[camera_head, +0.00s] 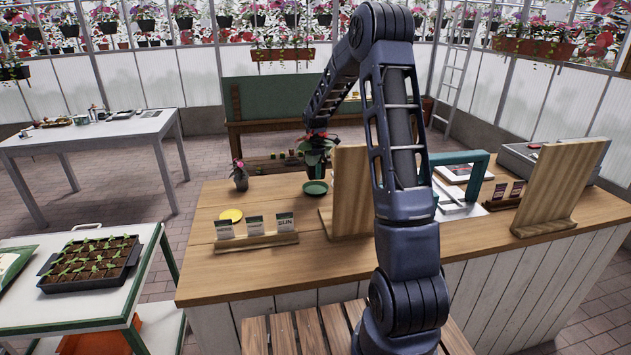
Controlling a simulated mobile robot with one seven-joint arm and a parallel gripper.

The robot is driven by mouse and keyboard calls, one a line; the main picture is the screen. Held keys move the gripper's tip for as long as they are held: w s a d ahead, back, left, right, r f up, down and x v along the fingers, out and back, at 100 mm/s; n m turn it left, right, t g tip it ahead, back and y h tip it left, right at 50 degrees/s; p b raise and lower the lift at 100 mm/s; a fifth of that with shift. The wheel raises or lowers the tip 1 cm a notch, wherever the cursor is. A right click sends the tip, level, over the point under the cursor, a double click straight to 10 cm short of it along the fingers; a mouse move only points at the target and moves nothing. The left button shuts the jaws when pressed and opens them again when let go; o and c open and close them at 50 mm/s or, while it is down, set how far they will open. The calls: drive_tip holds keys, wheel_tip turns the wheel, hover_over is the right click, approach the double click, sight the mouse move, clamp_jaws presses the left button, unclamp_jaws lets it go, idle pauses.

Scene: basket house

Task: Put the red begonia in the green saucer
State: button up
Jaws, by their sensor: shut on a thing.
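The red begonia (316,152) is a leafy green plant with red blooms in a dark pot, near the far edge of the wooden counter. My gripper (317,132) is shut on it from above; leaves and blooms hide the fingers. The green saucer (315,188) lies flat and empty on the counter, just in front of and below the begonia in the picture. I cannot tell how high the pot is above the counter.
A small pink-flowered pot (240,177) stands left of the begonia. A yellow saucer (231,215) and a seed packet rack (256,238) lie nearer the front. An upright wooden board (349,192) stands close to the right of the green saucer.

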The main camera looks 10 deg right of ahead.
drive_tip(key=shift+f, duration=2.75)
drive_tip(key=shift+f, duration=0.3)
drive_tip(key=o, duration=1.1)
wheel_tip(320, 180, up, 12)
drive_tip(key=shift+f, duration=0.1)
drive_tip(key=shift+r, duration=0.4)
